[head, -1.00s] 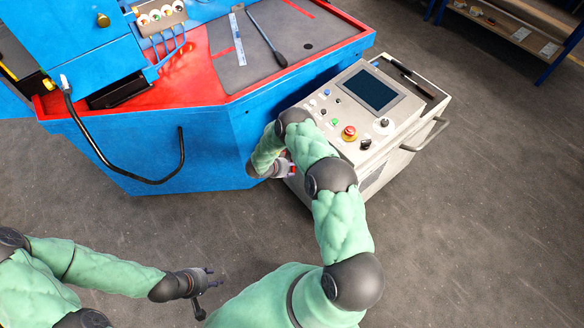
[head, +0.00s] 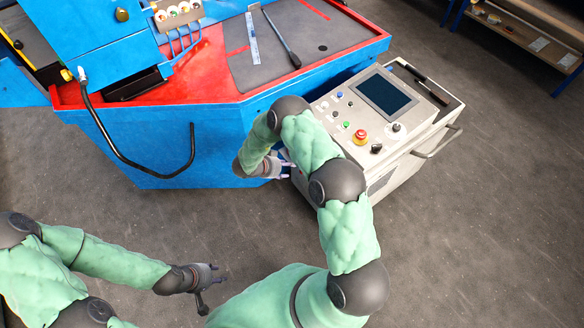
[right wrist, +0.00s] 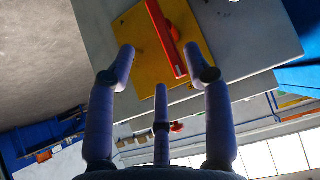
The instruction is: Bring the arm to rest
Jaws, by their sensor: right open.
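My right arm reaches forward to the front left side of the grey control console (head: 330,118). My right gripper (head: 287,168) is at that side and partly hidden by my own arm. In the right wrist view my right gripper (right wrist: 160,75) has its three fingers spread, with nothing held between them. Beyond the fingertips is a red bar-shaped handle (right wrist: 168,38) on a yellow plate (right wrist: 136,42). The picture does not settle whether a finger touches it. My left gripper (head: 212,283) hangs over bare floor at the lower left, fingers apart and empty.
A blue machine (head: 165,145) with a red-edged top stands left of the console, close to my right forearm. The console top carries a screen (head: 384,97) and a red emergency button (head: 360,137). A shelf (head: 530,35) is at the far right. The floor (head: 480,235) is clear.

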